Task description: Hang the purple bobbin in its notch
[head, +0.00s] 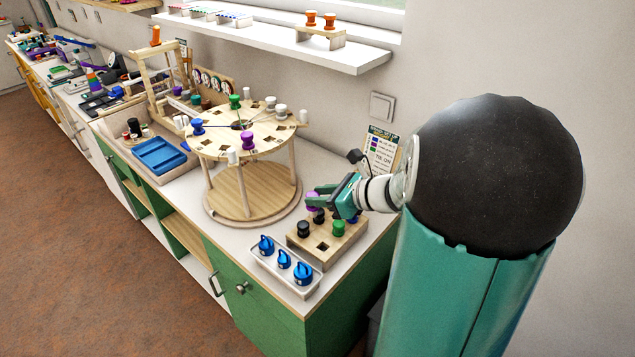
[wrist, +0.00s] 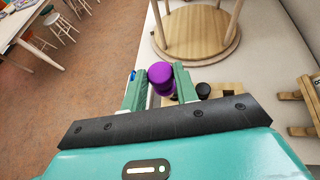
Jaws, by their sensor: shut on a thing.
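My gripper (head: 318,197) is shut on a purple bobbin (head: 312,201), which also shows between the two green fingers in the wrist view (wrist: 161,77). They are over the back left part of a wooden block (head: 316,243); I cannot tell whether the bobbin's lower end is clear of it. A round wooden disc (head: 218,147) on posts stands to the left, with dark openings near its rim. Another purple bobbin (head: 247,141) is at its front edge, and a blue bobbin (head: 197,127) and a green bobbin (head: 235,102) are further around.
The block also holds black bobbins (head: 303,229) and a green bobbin (head: 338,228). A white tray (head: 285,283) with blue knobbed pieces lies in front. A printed card (head: 381,150) stands by the wall. A wooden box with a blue tray (head: 159,155) is left of the disc.

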